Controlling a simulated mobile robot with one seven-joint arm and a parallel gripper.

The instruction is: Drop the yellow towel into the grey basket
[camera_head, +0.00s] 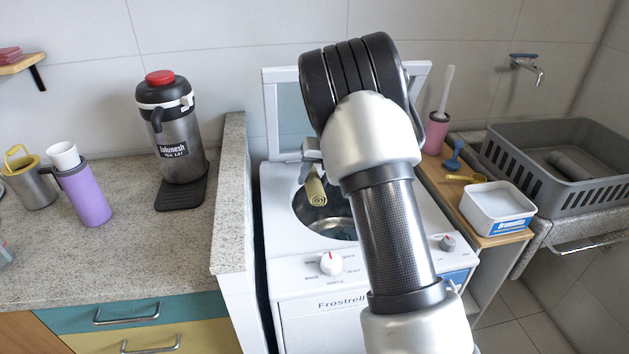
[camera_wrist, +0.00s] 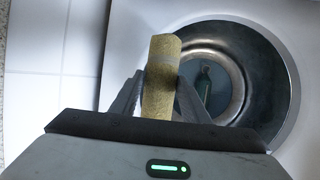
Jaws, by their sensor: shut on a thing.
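The yellow towel (camera_head: 315,188) is a rolled bundle, held above the round opening of a white washing machine. In the wrist view the towel (camera_wrist: 160,75) stands between the two fingers of my gripper (camera_wrist: 158,97), which is shut on it. In the head view my gripper (camera_head: 312,160) shows only in part, as my arm covers much of it. The grey basket (camera_head: 610,195) is at the far right, on the counter by the wall, apart from my gripper. A dark cylindrical thing lies inside the basket.
The washing machine (camera_head: 283,205) has its lid raised; a green bottle-like thing (camera_wrist: 204,85) shows in its drum. A white tub (camera_head: 497,208) and a pink holder with a brush (camera_head: 436,132) stand between machine and basket. A tap (camera_head: 527,66) is above the basket.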

